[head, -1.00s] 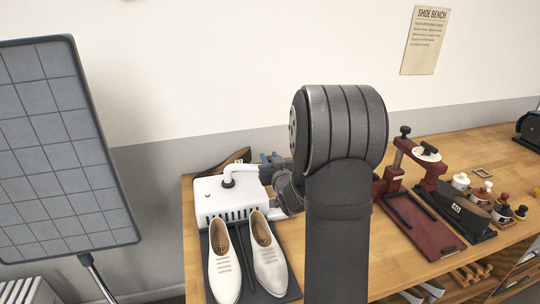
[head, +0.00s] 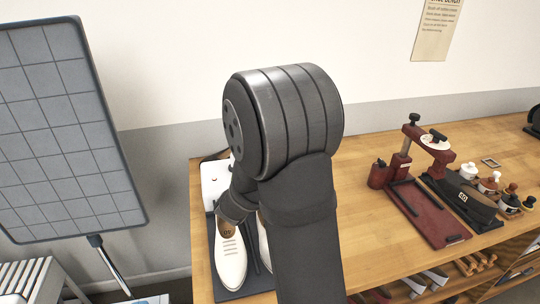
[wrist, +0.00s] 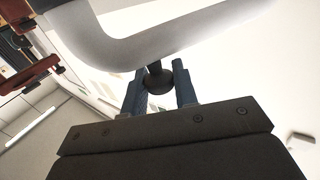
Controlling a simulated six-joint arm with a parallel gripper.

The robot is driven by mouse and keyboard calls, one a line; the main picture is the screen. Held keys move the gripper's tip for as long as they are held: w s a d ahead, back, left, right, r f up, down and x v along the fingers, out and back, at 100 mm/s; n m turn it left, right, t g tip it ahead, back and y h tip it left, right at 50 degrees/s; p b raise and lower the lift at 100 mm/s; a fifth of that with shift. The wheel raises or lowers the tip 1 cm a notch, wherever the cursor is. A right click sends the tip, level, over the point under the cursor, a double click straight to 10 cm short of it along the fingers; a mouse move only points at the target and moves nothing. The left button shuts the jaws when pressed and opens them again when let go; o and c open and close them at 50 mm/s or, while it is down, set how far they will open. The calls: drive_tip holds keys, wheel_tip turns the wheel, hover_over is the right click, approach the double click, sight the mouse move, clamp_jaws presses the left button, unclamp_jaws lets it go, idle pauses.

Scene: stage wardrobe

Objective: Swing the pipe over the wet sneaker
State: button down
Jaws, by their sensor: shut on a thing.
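The pipe (wrist: 130,48) is a thick pale tube curving across the top of the wrist view, with a dark round knob (wrist: 156,76) under it. My gripper (wrist: 160,86) has its blue fingers either side of this knob and is shut on it. In the head view my arm hides the gripper and pipe. A white shoe (head: 230,258) stands on a dark mat below the white box (head: 211,178). A second shoe (head: 264,241) is mostly hidden behind my arm. I cannot tell which shoe is wet.
A dark red press-like stand (head: 428,214) is on the wooden bench (head: 350,180), right of my arm. A grey gridded panel (head: 65,130) stands at left.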

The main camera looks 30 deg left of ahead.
drive_tip(key=shift+s+a+r+m+h, duration=0.1)
drive_tip(key=shift+s+a+m+h, duration=0.2)
drive_tip(key=shift+s+m+h, duration=0.6)
drive_tip(key=shift+s+a+m+h, duration=0.35)
drive_tip(key=shift+s+h, duration=0.3)
drive_tip(key=shift+h, duration=0.55)
drive_tip(key=c, duration=1.2)
unclamp_jaws()
drive_tip(key=shift+s, duration=0.1)
drive_tip(key=s, duration=1.7)
drive_tip(key=shift+a, duration=0.45)
